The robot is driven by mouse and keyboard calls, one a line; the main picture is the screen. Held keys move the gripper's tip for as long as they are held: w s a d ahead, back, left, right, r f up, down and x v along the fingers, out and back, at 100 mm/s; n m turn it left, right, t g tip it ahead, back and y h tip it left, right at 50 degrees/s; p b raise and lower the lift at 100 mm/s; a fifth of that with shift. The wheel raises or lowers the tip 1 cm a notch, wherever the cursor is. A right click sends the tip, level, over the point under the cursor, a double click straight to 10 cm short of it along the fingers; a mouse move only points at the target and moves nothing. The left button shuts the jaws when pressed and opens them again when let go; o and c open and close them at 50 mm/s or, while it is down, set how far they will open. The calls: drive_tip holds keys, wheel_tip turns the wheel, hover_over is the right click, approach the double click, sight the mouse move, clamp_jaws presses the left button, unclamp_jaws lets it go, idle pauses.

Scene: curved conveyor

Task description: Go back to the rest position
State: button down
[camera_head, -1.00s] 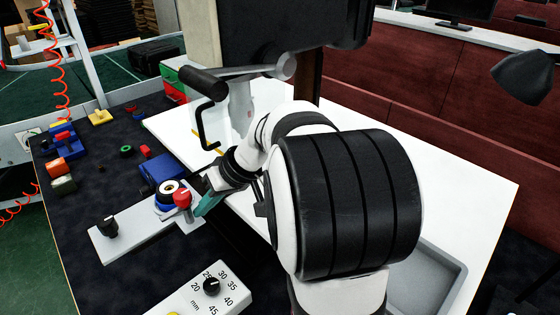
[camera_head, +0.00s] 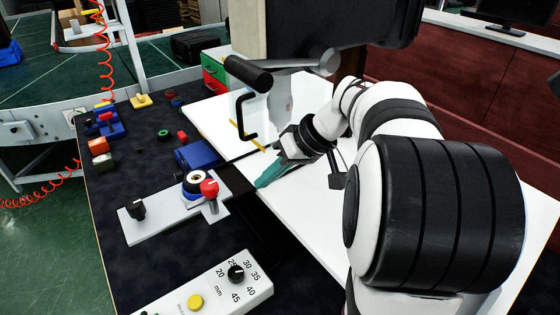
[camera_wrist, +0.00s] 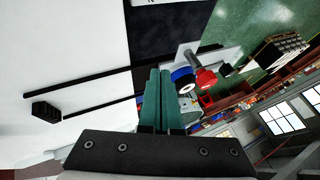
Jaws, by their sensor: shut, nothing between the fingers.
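My gripper (camera_head: 264,182) is at the end of my arm in the head view, over the left part of the white tabletop (camera_head: 310,200). Its teal fingers are together with nothing between them. They also show side by side in the wrist view (camera_wrist: 160,90). The fingertips are to the right of a grey plate fixture (camera_head: 160,222) that carries a red knob (camera_head: 209,187), a white and black ring piece on a blue base (camera_head: 196,180) and a black knob (camera_head: 136,209). The gripper is apart from the fixture.
A grey control box (camera_head: 255,283) with a dial and yellow button stands at the front. A blue block (camera_head: 196,154) and several small coloured parts lie on the dark mat (camera_head: 120,270). A black handle (camera_head: 246,115) hangs above the table behind the gripper.

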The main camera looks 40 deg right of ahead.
drive_tip(key=v, duration=0.4)
drive_tip(key=s+a+f+m+g, duration=0.1)
drive_tip(key=s+a+f+g, duration=0.1)
drive_tip(key=s+a, duration=0.45)
drive_tip(key=s+a+f+m+g, duration=0.1)
drive_tip(key=s+a+f+g, duration=0.15)
drive_tip(key=a, duration=0.75)
drive_tip(key=s+a+f+m+h, duration=0.1)
drive_tip(key=s+a+f, duration=0.1)
drive_tip(key=s, duration=0.4)
drive_tip(key=s+a+f+m+g+h, duration=0.1)
drive_tip(key=s+a+f+h, duration=0.1)
drive_tip(key=s+f, duration=0.2)
drive_tip(key=shift+s+m, duration=0.3)
drive_tip(key=shift+s, duration=0.6)
